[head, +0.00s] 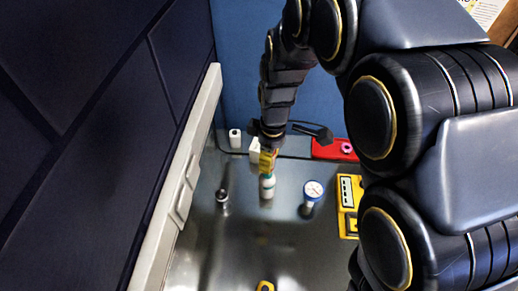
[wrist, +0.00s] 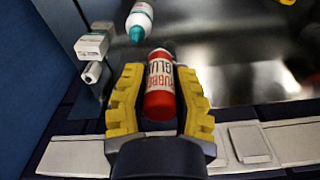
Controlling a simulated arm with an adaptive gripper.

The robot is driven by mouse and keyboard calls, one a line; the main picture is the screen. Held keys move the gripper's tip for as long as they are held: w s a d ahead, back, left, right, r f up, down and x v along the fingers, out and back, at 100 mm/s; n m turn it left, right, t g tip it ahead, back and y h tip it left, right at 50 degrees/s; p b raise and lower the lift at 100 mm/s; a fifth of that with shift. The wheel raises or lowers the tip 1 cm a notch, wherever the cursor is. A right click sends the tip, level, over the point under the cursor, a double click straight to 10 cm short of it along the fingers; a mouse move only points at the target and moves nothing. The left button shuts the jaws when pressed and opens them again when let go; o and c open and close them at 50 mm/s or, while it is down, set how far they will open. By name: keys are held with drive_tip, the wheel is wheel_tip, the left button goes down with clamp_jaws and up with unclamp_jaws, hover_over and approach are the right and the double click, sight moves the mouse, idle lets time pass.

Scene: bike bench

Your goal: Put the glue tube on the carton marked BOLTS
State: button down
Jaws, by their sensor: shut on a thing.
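My gripper (head: 268,160) has yellow ribbed fingers and hangs over the far part of the metal bench. In the wrist view my gripper (wrist: 160,100) is shut on the glue tube (wrist: 159,88), a red tube with a white label reading GLUE. The tube lies lengthwise between the fingers; in the head view I cannot make it out clearly. I can read no BOLTS marking in either view. A small white box (wrist: 93,43) with green print is left of my gripper in the wrist view; it shows partly behind the gripper in the head view (head: 255,147).
A white bottle with a teal cap (head: 267,187) is just below my gripper in the head view. The near middle bench is mostly clear.

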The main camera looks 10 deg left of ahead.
wheel_tip(320, 180, up, 3)
drive_tip(key=w, duration=0.3)
drive_tip(key=n, duration=0.1)
approach(257, 144)
drive_tip(key=shift+s+d, duration=0.15)
drive_tip(key=shift+s, duration=0.5)
drive_tip(key=shift+w+f, duration=0.35)
drive_tip(key=shift+w, duration=0.05)
drive_tip(key=shift+w+a+f, duration=0.1)
drive_tip(key=shift+f, duration=0.75)
drive_tip(key=shift+w+a+f, duration=0.1)
drive_tip(key=shift+f, duration=0.8)
drive_tip(key=shift+f, duration=0.15)
drive_tip(key=c, duration=1)
unclamp_jaws()
drive_tip(key=shift+o, duration=0.2)
